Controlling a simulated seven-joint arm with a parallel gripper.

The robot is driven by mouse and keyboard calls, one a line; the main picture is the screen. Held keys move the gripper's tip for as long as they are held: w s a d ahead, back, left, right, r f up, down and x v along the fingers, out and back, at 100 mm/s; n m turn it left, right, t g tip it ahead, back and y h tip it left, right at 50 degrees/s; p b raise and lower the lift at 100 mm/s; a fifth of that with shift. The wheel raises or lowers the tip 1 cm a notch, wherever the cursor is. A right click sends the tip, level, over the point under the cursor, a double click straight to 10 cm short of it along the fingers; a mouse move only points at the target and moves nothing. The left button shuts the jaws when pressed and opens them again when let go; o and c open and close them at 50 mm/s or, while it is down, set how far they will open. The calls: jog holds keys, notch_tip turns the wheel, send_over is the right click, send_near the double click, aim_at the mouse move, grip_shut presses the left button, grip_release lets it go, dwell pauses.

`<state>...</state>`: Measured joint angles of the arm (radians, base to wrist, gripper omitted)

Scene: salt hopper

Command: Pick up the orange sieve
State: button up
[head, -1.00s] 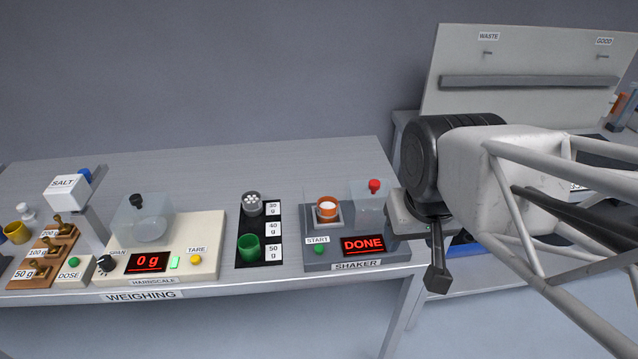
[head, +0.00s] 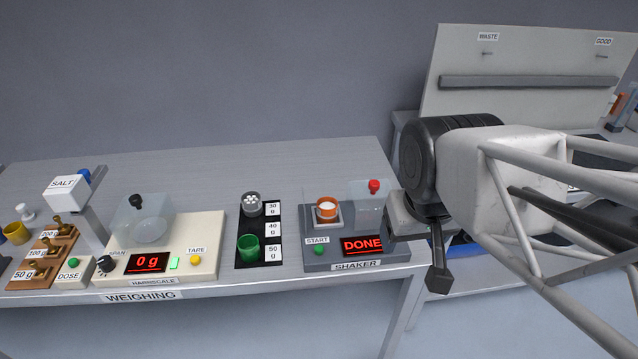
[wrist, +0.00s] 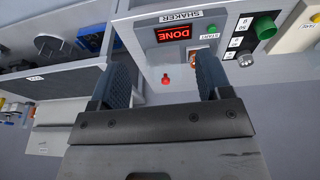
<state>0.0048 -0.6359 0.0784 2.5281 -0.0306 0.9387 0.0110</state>
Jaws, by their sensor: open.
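The orange sieve (head: 326,209) sits on the shaker (head: 345,251) in the head view, with white material inside it. The shaker's display reads DONE. In the wrist view the sieve is mostly hidden behind the right finger; a small orange-brown patch (wrist: 196,54) shows near the START label. My gripper (wrist: 160,85) is open and empty. Its fingers point toward the shaker, with a red knob (wrist: 165,79) visible between them. In the head view my gripper (head: 437,278) is to the right of the shaker, apart from the sieve.
A clear cover with a red knob (head: 374,186) stands right of the sieve. Left are a green cup (head: 249,248), a grey holder of white pieces (head: 251,203) and the scale (head: 212,235). A WASTE and GOOD panel (head: 545,55) stands back right. The bench behind the shaker is clear.

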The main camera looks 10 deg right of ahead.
jog(key=w+d+f+n+t+h, duration=0.1)
jog(key=w+d+f+n+h, duration=0.25)
jog(key=n, duration=0.35)
jog(key=n+t+y, duration=0.2)
jog(key=n+t, duration=0.8)
jog(key=n, duration=1.7)
send_near(327, 210)
jog(key=shift+w+a+h, duration=0.1)
jog(key=shift+w+h, duration=0.15)
jog(key=shift+w, duration=0.15)
jog(key=shift+x, duration=3.4)
jog(key=shift+f, duration=0.1)
